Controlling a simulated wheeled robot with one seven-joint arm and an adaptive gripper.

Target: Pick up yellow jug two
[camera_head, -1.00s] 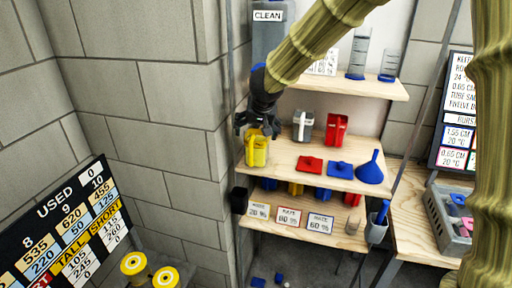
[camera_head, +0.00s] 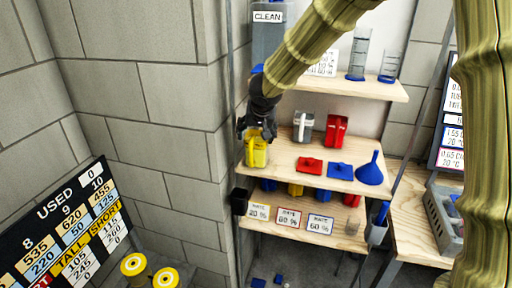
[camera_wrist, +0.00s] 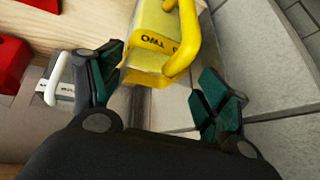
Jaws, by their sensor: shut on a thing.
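The yellow jug (camera_head: 256,152) is at the left end of the middle shelf, upright in the head view. Whether its base touches the shelf I cannot tell. In the wrist view the jug (camera_wrist: 151,48) shows its yellow handle and the word TWO upside down. My gripper (camera_head: 258,131) is at the jug's top, pointing down. In the wrist view the dark green finger pads of my gripper (camera_wrist: 162,66) stand on either side of the jug, shut on it. The exact contact is hard to see.
A grey jug (camera_head: 302,126) and a red jug (camera_head: 336,130) stand to the right on the shelf (camera_head: 290,170). Red and blue lids and a blue funnel (camera_head: 371,170) are in front. A block wall (camera_head: 180,150) is close on the left. The upper shelf (camera_head: 350,91) is above.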

